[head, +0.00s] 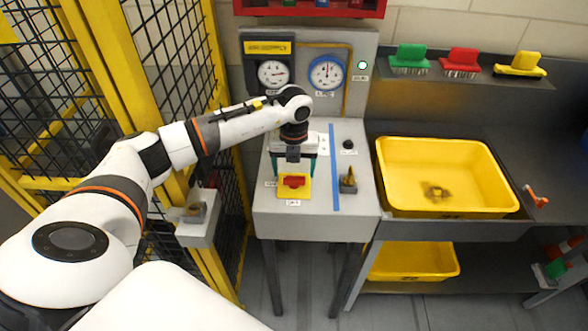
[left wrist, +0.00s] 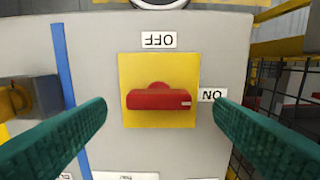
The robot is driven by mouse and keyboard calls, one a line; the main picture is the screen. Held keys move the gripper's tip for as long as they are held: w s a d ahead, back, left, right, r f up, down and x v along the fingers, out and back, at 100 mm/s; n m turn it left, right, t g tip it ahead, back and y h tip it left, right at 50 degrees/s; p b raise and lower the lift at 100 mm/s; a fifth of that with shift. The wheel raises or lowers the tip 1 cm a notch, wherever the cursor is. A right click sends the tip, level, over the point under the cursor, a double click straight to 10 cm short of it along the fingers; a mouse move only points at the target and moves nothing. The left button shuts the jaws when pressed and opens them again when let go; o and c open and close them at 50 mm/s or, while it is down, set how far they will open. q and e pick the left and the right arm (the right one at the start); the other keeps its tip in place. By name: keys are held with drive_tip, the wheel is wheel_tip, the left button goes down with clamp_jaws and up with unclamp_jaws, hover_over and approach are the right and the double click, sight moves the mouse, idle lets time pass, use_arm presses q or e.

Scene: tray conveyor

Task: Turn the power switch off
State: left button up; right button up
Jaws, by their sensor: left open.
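The power switch (head: 294,182) is a red knob on a yellow plate, on the grey console top in the head view. In the left wrist view the red knob (left wrist: 160,99) lies crosswise, its white mark at the right end, beside the ON label (left wrist: 212,95). The OFF label (left wrist: 158,40) is above it and reads upside down. My left gripper (head: 294,172) is just above the switch. Its green fingers (left wrist: 160,118) are open on either side of the knob, apart from it.
Two round gauges (head: 326,73) stand on the panel behind. A blue strip (head: 334,165) separates the switch from a brass-coloured part (head: 348,182) and a black knob (head: 348,145). A yellow bin (head: 495,206) is at right. A yellow fence post (head: 165,100) is at left.

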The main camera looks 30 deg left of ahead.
sight(294, 181)
use_arm(q)
drive_tip(key=shift+f+p, duration=0.3)
drive_tip(key=shift+f, duration=1.2)
drive_tip(key=shift+c, duration=0.4)
drive_tip(key=c, duration=0.9)
